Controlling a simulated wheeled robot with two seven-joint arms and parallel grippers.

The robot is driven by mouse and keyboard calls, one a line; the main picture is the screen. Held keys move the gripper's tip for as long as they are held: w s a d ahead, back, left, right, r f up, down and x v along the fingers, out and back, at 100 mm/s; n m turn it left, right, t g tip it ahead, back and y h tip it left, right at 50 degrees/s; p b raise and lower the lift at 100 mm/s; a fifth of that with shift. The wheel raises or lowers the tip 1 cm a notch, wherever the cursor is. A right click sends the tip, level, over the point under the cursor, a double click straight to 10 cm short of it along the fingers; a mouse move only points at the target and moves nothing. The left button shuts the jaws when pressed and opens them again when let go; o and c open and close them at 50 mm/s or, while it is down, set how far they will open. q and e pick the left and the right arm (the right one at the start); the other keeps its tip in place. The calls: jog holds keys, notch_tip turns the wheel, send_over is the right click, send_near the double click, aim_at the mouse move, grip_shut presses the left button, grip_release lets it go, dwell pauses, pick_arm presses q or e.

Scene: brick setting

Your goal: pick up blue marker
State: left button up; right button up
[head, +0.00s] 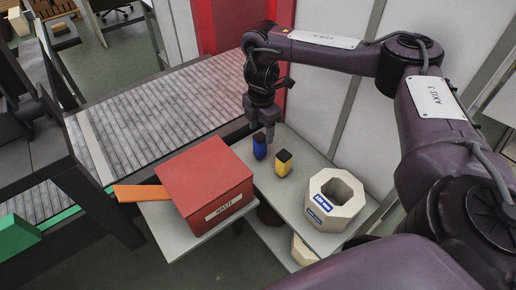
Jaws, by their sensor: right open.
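A blue marker (260,150) with a dark top stands upright on the grey table, right of a red box. My right gripper (264,122) points down from above and overlaps the top of the blue marker in the head view. It is open, and I cannot tell whether its fingers are around the marker or just behind it. A yellow marker (282,168) with a black top stands close by, to the right and nearer. My left gripper is not in view.
The red box labelled WASTE (205,185) sits on the table's left part, with an orange flat piece (140,193) beside it. A pale octagonal ring (318,215) stands at the right. Grey table surface (268,195) is bare between them. A slatted conveyor (140,118) lies behind, and white panels rise behind my right arm.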

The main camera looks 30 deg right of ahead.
aim_at(260, 136)
jog(key=shift+s+a+f+p, duration=0.15)
jog(key=shift+f+p, duration=0.4)
jog(key=shift+f, duration=0.4)
notch_tip(260, 136, down, 3)
jog(key=shift+r, duration=0.15)
jog(key=shift+w+f, duration=0.2)
jog(key=shift+f, duration=0.2)
jog(key=c, duration=1.1)
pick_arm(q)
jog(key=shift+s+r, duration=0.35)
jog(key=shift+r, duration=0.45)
pick_arm(e)
jog(key=shift+o, duration=0.2)
notch_tip(260, 136, up, 6)
jog(key=shift+w+r, duration=0.1)
jog(key=shift+r, duration=0.1)
pick_arm(q)
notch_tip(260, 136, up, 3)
jog(key=p, duration=0.3)
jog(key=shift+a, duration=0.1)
pick_arm(e)
notch_tip(260, 136, up, 14)
jog(key=shift+f, duration=0.15)
